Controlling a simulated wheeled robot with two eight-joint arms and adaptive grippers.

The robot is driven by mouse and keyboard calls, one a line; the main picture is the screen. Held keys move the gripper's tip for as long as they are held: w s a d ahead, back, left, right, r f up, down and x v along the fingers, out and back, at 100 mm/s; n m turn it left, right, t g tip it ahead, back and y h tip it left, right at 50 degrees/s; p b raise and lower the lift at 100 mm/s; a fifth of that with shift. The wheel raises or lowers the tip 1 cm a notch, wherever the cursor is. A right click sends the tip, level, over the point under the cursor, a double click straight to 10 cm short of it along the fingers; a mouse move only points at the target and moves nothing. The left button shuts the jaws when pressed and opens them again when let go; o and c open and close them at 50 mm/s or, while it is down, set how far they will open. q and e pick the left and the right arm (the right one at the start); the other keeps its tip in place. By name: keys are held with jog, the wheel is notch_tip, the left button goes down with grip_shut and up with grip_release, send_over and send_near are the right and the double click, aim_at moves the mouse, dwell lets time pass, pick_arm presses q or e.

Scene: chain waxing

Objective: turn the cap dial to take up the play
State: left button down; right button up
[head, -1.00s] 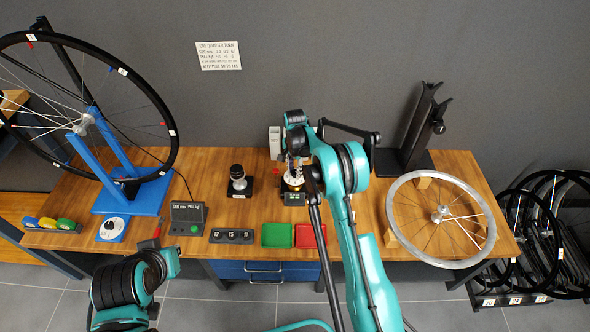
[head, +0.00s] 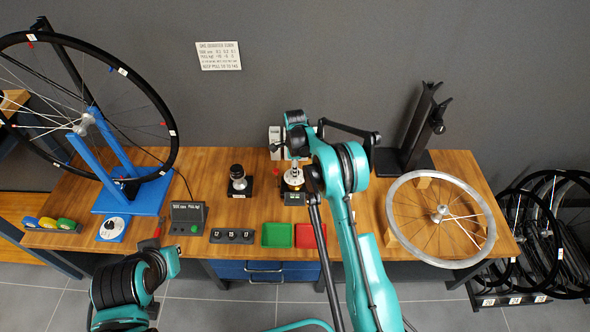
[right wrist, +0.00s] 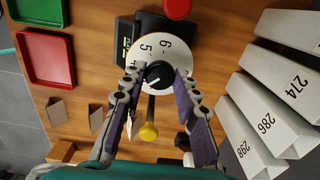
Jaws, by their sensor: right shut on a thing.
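The cap dial (right wrist: 148,50) is a white numbered disc with a black centre knob (right wrist: 158,75), seen from above in the right wrist view. My right gripper (right wrist: 160,82) has its two fingers on either side of the black knob, closed on it. In the head view the dial's fixture (head: 294,183) stands at the back middle of the bench, partly hidden by my right arm. A small display (right wrist: 123,40) sits beside the dial.
Green (head: 276,235) and red (head: 308,236) trays lie in front of the fixture. A black-knobbed stand (head: 238,183) is to its left. White numbered blocks (right wrist: 266,122) stand close by in the right wrist view.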

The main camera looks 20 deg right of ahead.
dwell(0.4)
jog(key=o, duration=1.2)
jog(key=shift+c, duration=0.2)
notch_tip(320, 180, up, 12)
